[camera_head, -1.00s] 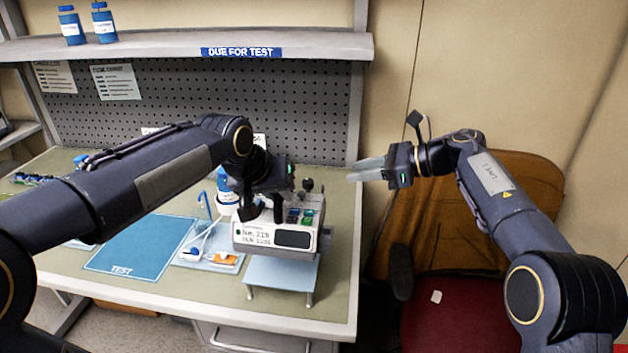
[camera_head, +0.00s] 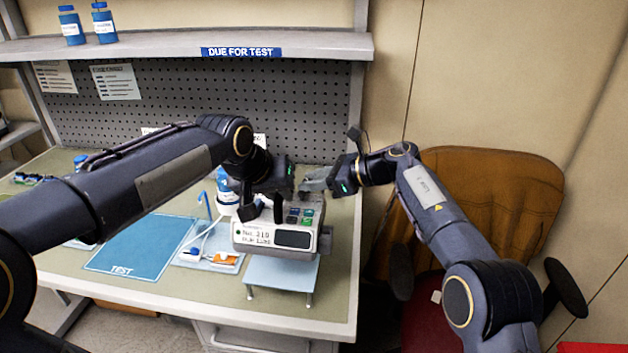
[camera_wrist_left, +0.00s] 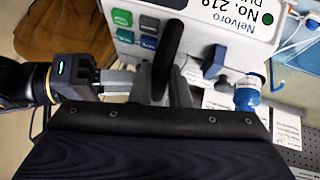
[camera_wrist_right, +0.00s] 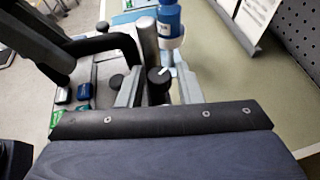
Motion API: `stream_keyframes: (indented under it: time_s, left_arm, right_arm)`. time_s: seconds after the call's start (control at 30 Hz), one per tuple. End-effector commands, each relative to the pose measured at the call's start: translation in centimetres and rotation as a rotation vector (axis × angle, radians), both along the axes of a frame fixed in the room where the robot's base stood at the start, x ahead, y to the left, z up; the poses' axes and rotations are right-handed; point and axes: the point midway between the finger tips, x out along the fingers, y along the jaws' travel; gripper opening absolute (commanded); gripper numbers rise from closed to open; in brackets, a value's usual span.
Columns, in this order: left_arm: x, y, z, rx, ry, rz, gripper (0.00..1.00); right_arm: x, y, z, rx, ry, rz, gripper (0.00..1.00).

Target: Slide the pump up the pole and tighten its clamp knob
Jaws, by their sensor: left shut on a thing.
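The pump (camera_head: 262,236), a pale box with a dark screen and coloured buttons, sits just above a small blue-topped stand on the bench. My left gripper (camera_wrist_left: 163,85) is shut on the pump's black handle (camera_wrist_left: 172,45). In the head view the left arm covers part of the pump's top. My right gripper (camera_wrist_right: 157,92) is open, with one finger on each side of a black clamp knob (camera_wrist_right: 158,78) with a white mark; I cannot tell whether they touch it. The grey metal pole (camera_wrist_right: 147,38) stands just beyond the knob and is mostly hidden in the head view.
The blue-topped stand (camera_head: 285,272) is below the pump. A blue-capped bottle (camera_wrist_right: 170,18) is close to the pole. A tray (camera_head: 212,255) with tubing and a blue TEST mat (camera_head: 135,248) lie to the left. A shelf (camera_head: 180,48) overhangs the bench; a chair (camera_head: 490,205) stands at right.

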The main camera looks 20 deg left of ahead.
Motion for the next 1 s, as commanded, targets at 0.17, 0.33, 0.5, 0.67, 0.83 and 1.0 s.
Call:
stream_keyframes:
  time_s: [0.17,0.33,0.5,0.67,0.83,1.0]
  left_arm:
    - [0.1,-0.03,0.28,0.0,-0.007,0.0,0.0]
    - [0.09,-0.03,0.27,0.0,-0.007,0.0,0.0]
    - [0.09,-0.05,0.27,0.0,-0.006,0.0,0.0]
    - [0.07,-0.08,0.25,0.001,-0.006,-0.001,0.0]
    - [0.06,-0.12,0.23,0.001,-0.006,-0.002,0.0]
    - [0.05,-0.12,0.22,0.0,-0.005,-0.003,0.0]
  right_arm:
    - [-0.01,-0.01,0.05,0.0,0.0,0.0,0.24]
    - [0.01,-0.03,0.05,0.0,0.0,0.0,0.02]
    - [-0.08,0.05,0.17,0.0,0.0,-0.019,0.0]
    - [-0.23,0.13,0.18,-0.001,0.0,-0.088,0.0]
    - [-0.22,-0.05,0.05,-0.002,0.002,-0.137,0.0]
    - [-0.13,-0.09,-0.03,-0.003,0.001,-0.142,0.0]
